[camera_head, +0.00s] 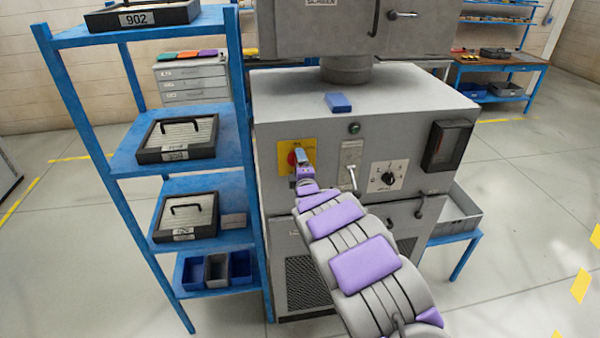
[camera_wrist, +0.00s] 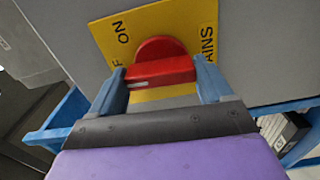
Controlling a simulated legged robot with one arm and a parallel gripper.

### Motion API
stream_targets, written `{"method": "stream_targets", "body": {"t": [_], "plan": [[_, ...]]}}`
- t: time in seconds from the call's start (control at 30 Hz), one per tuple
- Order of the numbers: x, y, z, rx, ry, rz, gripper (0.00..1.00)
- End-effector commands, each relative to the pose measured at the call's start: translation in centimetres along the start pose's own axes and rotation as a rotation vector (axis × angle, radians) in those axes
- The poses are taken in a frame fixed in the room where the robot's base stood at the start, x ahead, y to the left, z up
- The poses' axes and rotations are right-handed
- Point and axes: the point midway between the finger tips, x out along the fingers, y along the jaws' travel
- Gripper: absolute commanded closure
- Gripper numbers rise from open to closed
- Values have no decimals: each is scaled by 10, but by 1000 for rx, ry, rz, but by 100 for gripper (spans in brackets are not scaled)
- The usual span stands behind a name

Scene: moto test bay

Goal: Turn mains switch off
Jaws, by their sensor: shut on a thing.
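The mains switch is a red rotary knob (camera_wrist: 160,68) on a yellow plate (camera_wrist: 195,22) marked "ON" and "MAINS" in the wrist view. In the head view the yellow plate (camera_head: 309,147) is on the upper left front of the grey cabinet, and the red knob (camera_head: 292,158) shows partly behind my gripper. My gripper (camera_wrist: 160,80) has its two blue fingers on either side of the knob's red handle, shut on it. The handle lies nearly level across the wrist picture. The "OFF" lettering is mostly hidden behind the left finger.
The grey cabinet (camera_head: 410,95) also carries a lever switch (camera_head: 352,176), a black rotary dial (camera_head: 388,178) and a dark-windowed box (camera_head: 448,146). A blue block (camera_head: 338,102) lies on top. A blue shelf rack (camera_head: 120,135) with cases stands close at left. Open floor lies at right.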

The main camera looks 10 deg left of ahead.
Motion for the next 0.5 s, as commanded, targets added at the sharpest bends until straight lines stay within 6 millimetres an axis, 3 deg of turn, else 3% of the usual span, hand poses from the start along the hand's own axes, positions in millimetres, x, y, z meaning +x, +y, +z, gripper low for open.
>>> {"method": "stream_targets", "body": {"t": [0.5], "plan": [[0,-3,0,-72,1,-7,51]]}}
